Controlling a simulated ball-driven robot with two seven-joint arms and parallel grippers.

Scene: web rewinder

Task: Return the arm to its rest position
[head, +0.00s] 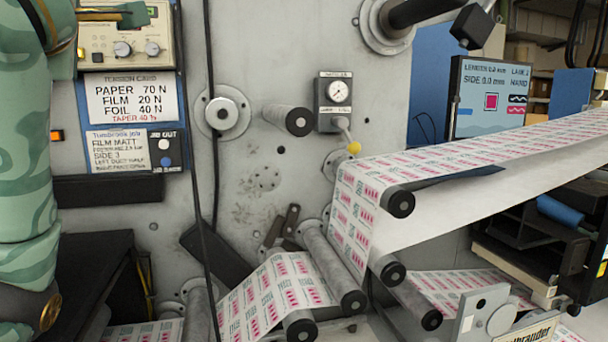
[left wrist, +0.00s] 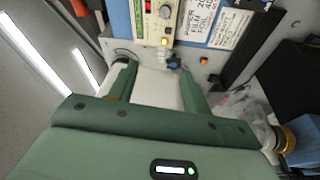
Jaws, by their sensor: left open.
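My left arm (head: 25,150), in green camouflage, runs down the left edge of the head view, in front of the machine's panel. In the left wrist view my left gripper (left wrist: 158,76) has its two green fingers spread apart, with nothing held between them. A dark star-shaped knob (left wrist: 173,61) shows just beyond the fingertips; I cannot tell its distance from them. A small green piece crosses the top of the tension controller (head: 128,48) in the head view; I cannot tell whether it is a finger. My right arm and gripper are in neither view.
The grey machine wall (head: 270,60) carries a tension card (head: 130,98), a job card (head: 117,150), a gauge (head: 338,92) and several rollers. A printed web (head: 350,215) runs over the rollers to the right. A black cable hangs down the wall. A screen (head: 490,98) stands at right.

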